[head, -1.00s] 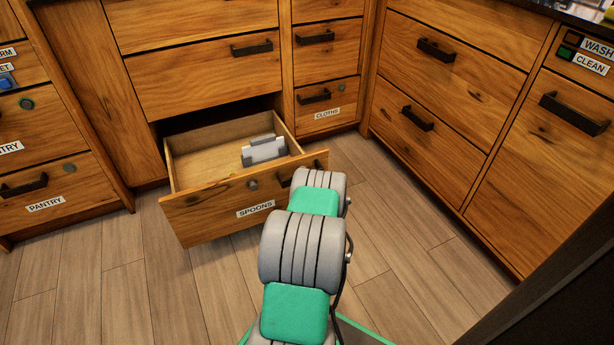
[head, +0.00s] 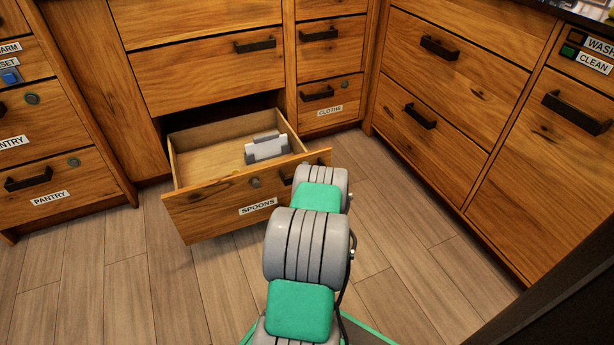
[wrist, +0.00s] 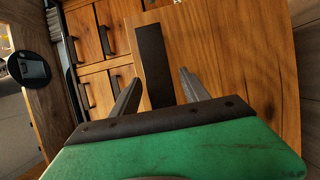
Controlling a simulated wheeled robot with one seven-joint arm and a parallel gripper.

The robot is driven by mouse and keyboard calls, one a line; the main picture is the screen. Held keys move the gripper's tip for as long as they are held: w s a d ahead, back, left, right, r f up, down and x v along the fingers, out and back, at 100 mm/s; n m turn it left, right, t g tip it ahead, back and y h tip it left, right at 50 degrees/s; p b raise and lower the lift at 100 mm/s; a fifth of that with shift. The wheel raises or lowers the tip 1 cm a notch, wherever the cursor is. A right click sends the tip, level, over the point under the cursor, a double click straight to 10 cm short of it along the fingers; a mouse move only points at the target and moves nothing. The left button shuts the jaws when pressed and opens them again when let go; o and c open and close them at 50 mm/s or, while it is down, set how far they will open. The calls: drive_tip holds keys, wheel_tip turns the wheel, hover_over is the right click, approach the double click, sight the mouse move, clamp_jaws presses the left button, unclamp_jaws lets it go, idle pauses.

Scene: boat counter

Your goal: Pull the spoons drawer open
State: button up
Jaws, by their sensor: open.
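The spoons drawer (head: 215,206) is a low wooden drawer with a white SPOONS label. It stands well out from its cabinet, and its bare wooden inside shows in the head view. Its dark bar handle (head: 287,178) is mostly hidden behind my arm. In the wrist view the dark handle (wrist: 153,62) stands against the wooden drawer front, in line with the gap between my fingers. My gripper (wrist: 159,76) is open, one finger to each side of the handle. I cannot tell whether they touch it. The head view hides my gripper behind the arm.
A small white and grey object (head: 266,149) lies in the drawer. A closed CLOTHS drawer (head: 330,103) is to its right, with closed PANTRY drawers (head: 55,185) at left. Cabinets (head: 430,95) line the right. The plank floor (head: 110,285) in front is clear.

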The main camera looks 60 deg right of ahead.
drive_tip(key=v, duration=0.7)
drive_tip(key=shift+s+a, duration=0.25)
drive_tip(key=shift+a, duration=0.1)
